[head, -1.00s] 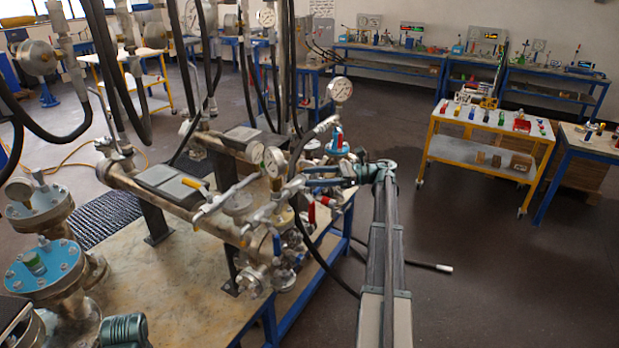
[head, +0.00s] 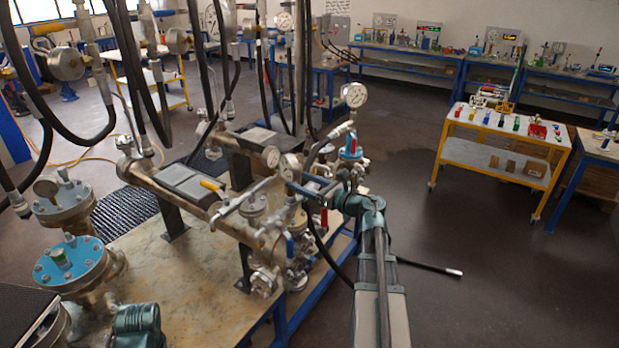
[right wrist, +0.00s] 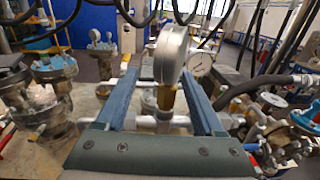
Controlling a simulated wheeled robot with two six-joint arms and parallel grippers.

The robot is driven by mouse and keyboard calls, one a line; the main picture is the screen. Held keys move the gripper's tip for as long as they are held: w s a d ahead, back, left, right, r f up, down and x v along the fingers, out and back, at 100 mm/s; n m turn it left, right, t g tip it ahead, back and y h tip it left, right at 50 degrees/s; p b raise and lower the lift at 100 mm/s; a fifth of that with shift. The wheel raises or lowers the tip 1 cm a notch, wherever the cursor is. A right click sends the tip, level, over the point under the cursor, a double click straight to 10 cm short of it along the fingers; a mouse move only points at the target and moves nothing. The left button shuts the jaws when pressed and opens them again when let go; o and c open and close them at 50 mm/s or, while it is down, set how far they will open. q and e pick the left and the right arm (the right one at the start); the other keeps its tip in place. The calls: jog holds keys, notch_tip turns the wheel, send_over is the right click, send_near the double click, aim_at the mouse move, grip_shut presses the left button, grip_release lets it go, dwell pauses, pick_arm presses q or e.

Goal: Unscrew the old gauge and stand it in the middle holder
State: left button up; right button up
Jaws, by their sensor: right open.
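A round pressure gauge (right wrist: 171,58) with a silver case and brass stem stands upright on a pipe fitting. In the right wrist view it is seen nearly edge-on, between the two blue fingers of my right gripper (right wrist: 164,85). The fingers are open, with a visible gap on each side of the stem. In the head view the right gripper (head: 308,186) reaches leftward beside this gauge (head: 291,167), low near its stem. Which gauge is the old one is not marked. I cannot identify the middle holder. My left gripper is not seen.
A second gauge (right wrist: 200,62) stands just behind. A taller gauge (head: 354,95) rises nearby above a blue fitting. Hoses and valves crowd the pipework. A yellow trolley (head: 490,140) with small coloured items stands right, with open floor before it.

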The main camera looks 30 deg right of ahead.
aim_at(285, 162)
jog(key=s+m+h, duration=0.1)
jog(key=s+r+m+h, duration=0.1)
jog(key=h, duration=0.1)
jog(key=s+a+m+h+p, duration=0.1)
jog(key=shift+s+r+t+h, duration=0.2)
jog(key=shift+r+t+h, duration=0.1)
jog(key=shift+r+t, duration=0.1)
jog(key=shift+m+h, duration=0.4)
jog(key=shift+h, duration=0.3)
jog(key=w, duration=1.3)
jog(key=shift+w+d, duration=0.1)
jog(key=shift+d, duration=0.3)
grip_shut()
